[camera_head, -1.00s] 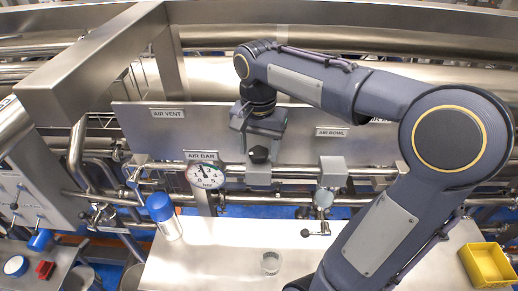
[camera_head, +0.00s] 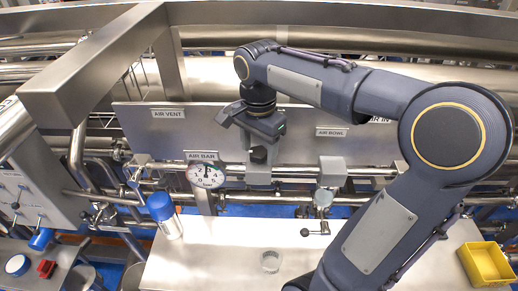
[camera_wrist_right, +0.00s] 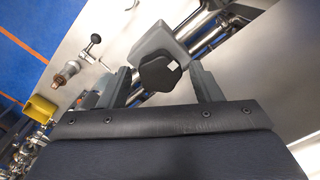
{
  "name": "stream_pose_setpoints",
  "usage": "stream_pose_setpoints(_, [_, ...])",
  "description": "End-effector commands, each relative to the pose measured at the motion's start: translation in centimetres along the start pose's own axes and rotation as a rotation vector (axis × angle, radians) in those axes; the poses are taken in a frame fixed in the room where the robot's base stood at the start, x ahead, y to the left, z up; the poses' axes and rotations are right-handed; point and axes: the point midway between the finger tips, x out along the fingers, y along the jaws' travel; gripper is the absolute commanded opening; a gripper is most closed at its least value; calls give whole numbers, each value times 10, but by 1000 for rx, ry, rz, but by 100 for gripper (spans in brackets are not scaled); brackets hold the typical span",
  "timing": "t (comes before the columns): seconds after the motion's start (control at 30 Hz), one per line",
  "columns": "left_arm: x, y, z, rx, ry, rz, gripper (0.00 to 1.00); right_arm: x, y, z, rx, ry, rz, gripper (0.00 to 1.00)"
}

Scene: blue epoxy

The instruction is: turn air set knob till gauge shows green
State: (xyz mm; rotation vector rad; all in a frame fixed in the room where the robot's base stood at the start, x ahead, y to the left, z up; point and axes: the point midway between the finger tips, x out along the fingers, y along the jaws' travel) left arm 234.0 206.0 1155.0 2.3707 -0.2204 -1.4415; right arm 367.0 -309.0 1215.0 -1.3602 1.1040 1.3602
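The black air set knob (camera_head: 259,155) sits on a grey block below my right gripper (camera_head: 254,124). In the right wrist view the knob (camera_wrist_right: 160,73), with a small white mark, lies between the two spread fingers of my right gripper (camera_wrist_right: 162,84), with gaps on both sides. The gripper is open and turned at a slant in the head view. The round white gauge (camera_head: 206,175) is under the AIR BAR label; its needle points about straight up. The coloured bands on its dial are too small to read surely. My left gripper is not in view.
A steel worktop (camera_head: 215,255) in front holds a blue-capped bottle (camera_head: 165,215) and a clear cup (camera_head: 270,261). A yellow bin (camera_head: 487,264) is at right. A small valve (camera_head: 322,200) and steel pipes lie near the knob. A labelled panel (camera_head: 180,130) stands behind.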

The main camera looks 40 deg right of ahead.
Motion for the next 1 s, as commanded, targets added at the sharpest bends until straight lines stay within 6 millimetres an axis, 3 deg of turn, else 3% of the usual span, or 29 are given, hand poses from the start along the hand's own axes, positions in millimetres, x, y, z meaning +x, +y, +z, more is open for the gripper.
stream_pose_setpoints(0.27, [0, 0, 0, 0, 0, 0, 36, -3, 0, 0, -2, 0, -1, 58])
stream_pose_setpoints(0.7, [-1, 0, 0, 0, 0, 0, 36, -52, 0, 0, -3, 1, -3, 58])
stream_pose_setpoints(1.0, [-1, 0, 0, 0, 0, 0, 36, -60, 0, 0, -3, 0, 0, 58])
